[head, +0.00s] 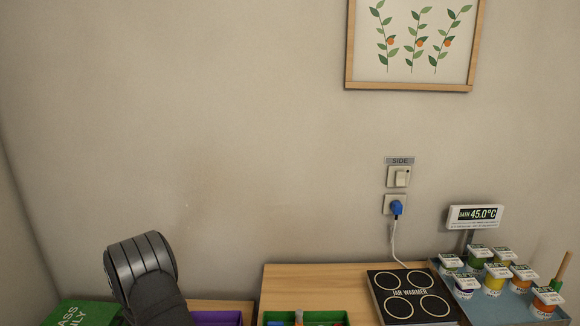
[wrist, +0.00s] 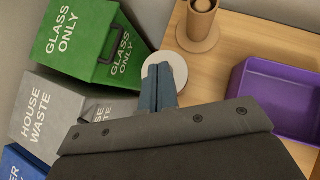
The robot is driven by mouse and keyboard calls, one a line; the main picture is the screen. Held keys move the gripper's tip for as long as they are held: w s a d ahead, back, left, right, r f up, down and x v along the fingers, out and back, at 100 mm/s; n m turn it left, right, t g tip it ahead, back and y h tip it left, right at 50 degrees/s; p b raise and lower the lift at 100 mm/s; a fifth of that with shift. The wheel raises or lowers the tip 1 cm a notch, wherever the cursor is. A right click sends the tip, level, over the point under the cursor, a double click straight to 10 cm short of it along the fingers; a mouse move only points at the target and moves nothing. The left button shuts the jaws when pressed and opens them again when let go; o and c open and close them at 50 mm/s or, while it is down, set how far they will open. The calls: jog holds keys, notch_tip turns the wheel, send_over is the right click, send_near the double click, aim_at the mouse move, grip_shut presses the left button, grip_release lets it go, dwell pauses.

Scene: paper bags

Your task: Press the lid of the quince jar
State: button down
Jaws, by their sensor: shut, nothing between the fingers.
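My gripper (wrist: 158,75) shows in the wrist view with its fingers shut and nothing between them. A white round disc-like thing (wrist: 180,68) shows right behind the fingertips, partly hidden by them. I cannot tell if it is a lid, or if the fingers touch it. In the head view, several small jars with white tops, one of them at the front right (head: 547,301), stand at the far right. Their labels are too small to read, so I cannot tell which is quince. My gripper is out of the head view.
A green glass bin (wrist: 92,45), a grey house waste bin (wrist: 62,103), a purple box (wrist: 270,105) and a brown cylinder on a round base (wrist: 199,30) surround my gripper.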

jog(key=shift+v, duration=3)
jog(key=shift+r, duration=0.1)
jog(key=v, duration=1.7)
jog(key=shift+r, duration=0.1)
jog(key=x, duration=1.6)
jog(key=shift+w+f, duration=0.2)
jog(key=shift+f, duration=0.2)
